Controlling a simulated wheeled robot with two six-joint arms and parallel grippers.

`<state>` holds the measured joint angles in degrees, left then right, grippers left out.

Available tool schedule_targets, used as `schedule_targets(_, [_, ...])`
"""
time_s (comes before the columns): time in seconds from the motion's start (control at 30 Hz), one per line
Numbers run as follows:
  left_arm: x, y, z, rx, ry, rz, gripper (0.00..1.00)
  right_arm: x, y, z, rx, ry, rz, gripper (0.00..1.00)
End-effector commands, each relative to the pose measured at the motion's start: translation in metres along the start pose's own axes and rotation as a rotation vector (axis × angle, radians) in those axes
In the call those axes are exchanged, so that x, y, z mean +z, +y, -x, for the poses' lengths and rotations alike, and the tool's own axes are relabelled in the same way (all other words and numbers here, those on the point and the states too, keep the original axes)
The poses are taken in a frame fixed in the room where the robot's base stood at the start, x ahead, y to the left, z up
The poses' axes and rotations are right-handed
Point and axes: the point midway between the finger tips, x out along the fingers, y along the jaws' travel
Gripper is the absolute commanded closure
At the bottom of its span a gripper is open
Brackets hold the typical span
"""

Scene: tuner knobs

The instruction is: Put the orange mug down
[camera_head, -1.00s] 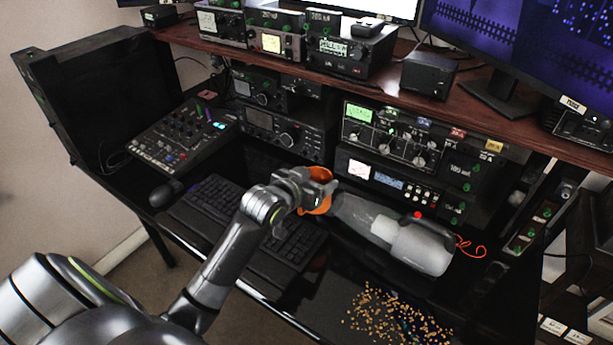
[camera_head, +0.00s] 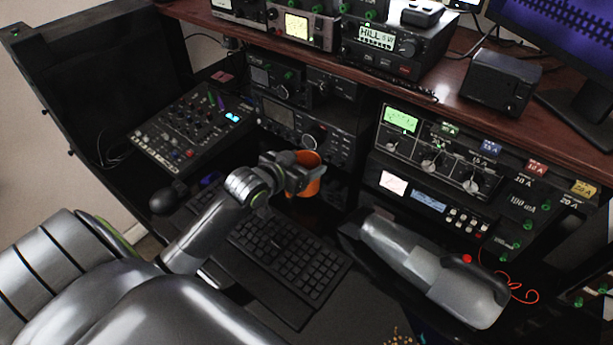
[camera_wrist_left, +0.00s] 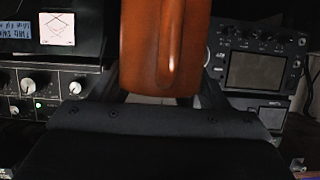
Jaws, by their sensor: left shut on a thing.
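My left gripper (camera_head: 300,178) is shut on the orange mug (camera_head: 308,160) and holds it above the desk, in front of the stacked radios and beyond the keyboard. The gripper hides part of the mug in the head view. In the left wrist view the orange mug (camera_wrist_left: 165,45) fills the top middle, with a vertical ridge, probably its handle, facing the camera. The left gripper's fingers (camera_wrist_left: 165,98) show on either side of it. My right gripper is in neither view.
A black keyboard (camera_head: 290,255) lies below the mug. A grey handheld vacuum (camera_head: 430,270) lies to the right. A mixer (camera_head: 185,130) and mouse (camera_head: 168,198) are at left. Radios (camera_head: 297,120) and a meter panel (camera_head: 440,150) stand behind. Crumbs (camera_head: 398,338) lie at the bottom edge.

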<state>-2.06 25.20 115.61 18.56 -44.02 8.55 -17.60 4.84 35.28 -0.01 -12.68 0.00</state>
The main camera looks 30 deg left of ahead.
Motion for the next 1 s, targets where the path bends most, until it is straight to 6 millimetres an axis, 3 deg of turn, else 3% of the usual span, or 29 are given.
schedule_targets(0.3, [0.034, 0.001, -0.014, 0.001, 0.002, 0.003, 0.79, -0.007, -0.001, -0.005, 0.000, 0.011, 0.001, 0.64])
schedule_targets(0.67, [0.037, 0.001, -0.016, 0.000, 0.002, 0.001, 0.79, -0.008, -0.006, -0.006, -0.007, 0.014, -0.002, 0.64])
schedule_targets(0.7, [0.037, 0.000, -0.015, 0.000, 0.000, 0.001, 0.26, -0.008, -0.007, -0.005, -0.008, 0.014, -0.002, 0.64])
schedule_targets(0.83, [0.037, 0.000, -0.015, 0.000, 0.000, 0.001, 0.09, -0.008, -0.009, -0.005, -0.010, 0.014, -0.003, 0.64])
schedule_targets(1.0, [0.037, 0.000, -0.015, 0.000, 0.000, 0.001, 0.09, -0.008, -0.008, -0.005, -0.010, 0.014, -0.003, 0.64])
